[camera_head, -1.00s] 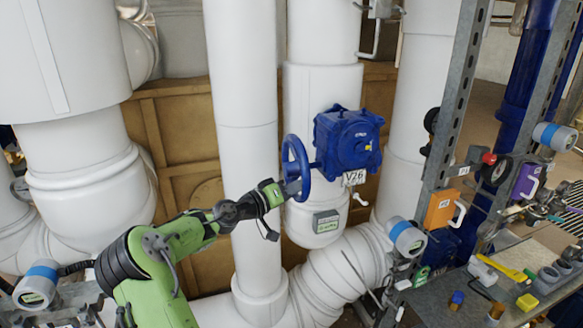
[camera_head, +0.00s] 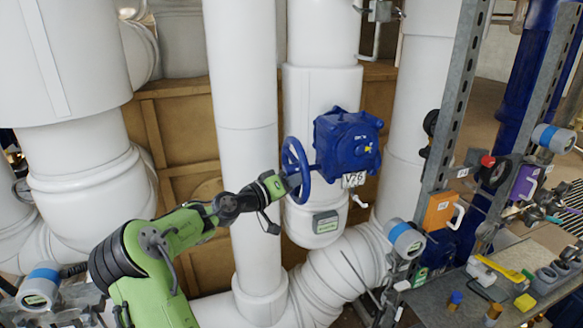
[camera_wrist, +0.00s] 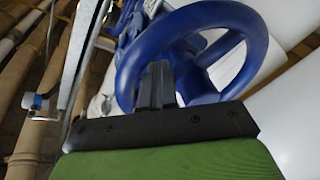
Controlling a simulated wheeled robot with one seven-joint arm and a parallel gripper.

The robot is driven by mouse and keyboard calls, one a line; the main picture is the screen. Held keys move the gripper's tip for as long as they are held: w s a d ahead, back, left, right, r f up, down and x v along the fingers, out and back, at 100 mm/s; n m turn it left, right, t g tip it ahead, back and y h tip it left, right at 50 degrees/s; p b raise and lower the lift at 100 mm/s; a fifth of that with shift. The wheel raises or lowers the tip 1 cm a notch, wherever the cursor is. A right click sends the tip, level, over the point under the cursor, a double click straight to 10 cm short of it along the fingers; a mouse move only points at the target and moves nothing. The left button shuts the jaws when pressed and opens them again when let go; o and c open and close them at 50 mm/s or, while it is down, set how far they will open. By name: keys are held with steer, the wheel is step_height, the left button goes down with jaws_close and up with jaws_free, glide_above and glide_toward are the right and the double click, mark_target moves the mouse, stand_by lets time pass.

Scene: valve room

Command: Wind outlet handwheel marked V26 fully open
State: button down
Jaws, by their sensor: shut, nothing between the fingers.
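The blue handwheel (camera_head: 297,168) stands on the left side of a blue gearbox (camera_head: 347,141). A white tag reading V26 (camera_head: 354,180) hangs on the gearbox. My gripper (camera_head: 289,184) is at the lower near side of the wheel. In the wrist view the wheel (camera_wrist: 252,30) fills the upper middle, and my shut fingers (camera_wrist: 157,85) reach up into the opening inside the rim, with nothing between them. Whether the fingers touch the rim or a spoke cannot be told.
Thick white pipes (camera_head: 243,130) stand behind and left of my arm. A grey metal upright (camera_head: 452,110) and an orange box (camera_head: 440,209) are to the right. A bench (camera_head: 470,300) with tools and small items is at lower right.

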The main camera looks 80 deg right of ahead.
mark_target(296, 166)
steer(key=shift+w+d+r+p, duration=0.1)
steer(key=shift+d+r+p, duration=0.05)
steer(key=shift+r+p, duration=0.65)
steer(key=shift+d, duration=0.1)
steer(key=shift+w, duration=0.1)
steer(key=shift+w+d+r+p, duration=0.15)
steer(key=shift+d+r+p, duration=0.1)
steer(key=shift+r, duration=0.15)
steer(key=shift+w+d+r+p, duration=0.1)
steer(key=shift+r+p, duration=0.15)
steer(key=shift+r, duration=0.15)
